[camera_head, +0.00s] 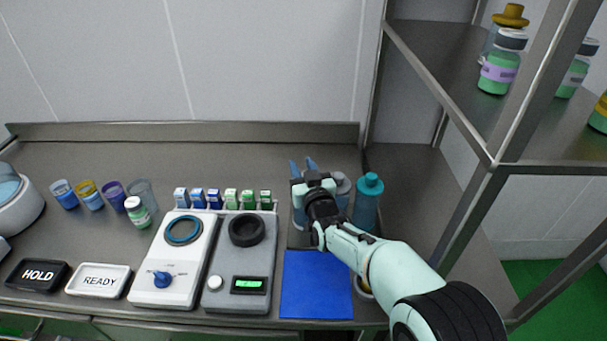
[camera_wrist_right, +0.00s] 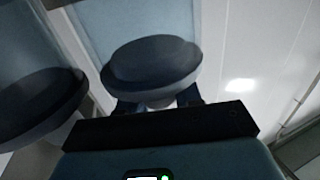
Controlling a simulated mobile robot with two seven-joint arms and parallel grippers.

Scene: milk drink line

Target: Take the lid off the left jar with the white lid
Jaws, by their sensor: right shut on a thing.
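A small jar with a white lid (camera_head: 138,212) and a green band stands upright on the counter at the left, in front of a clear cup. My right gripper (camera_head: 304,180) is well to the right of this jar, near the back of the counter. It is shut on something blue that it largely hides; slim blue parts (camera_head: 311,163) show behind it. In the right wrist view, pale blue shapes with dark rounded ends (camera_wrist_right: 155,65) fill the space beyond the gripper. What exactly is held cannot be told. My left gripper is not in view.
A teal bottle (camera_head: 366,207) stands just right of my right gripper. A blue mat (camera_head: 316,286), grey scale (camera_head: 240,264) and white device (camera_head: 165,270) lie in front. Small cartons (camera_head: 222,199) stand behind. More lidded jars (camera_head: 499,72) stand on the right shelf.

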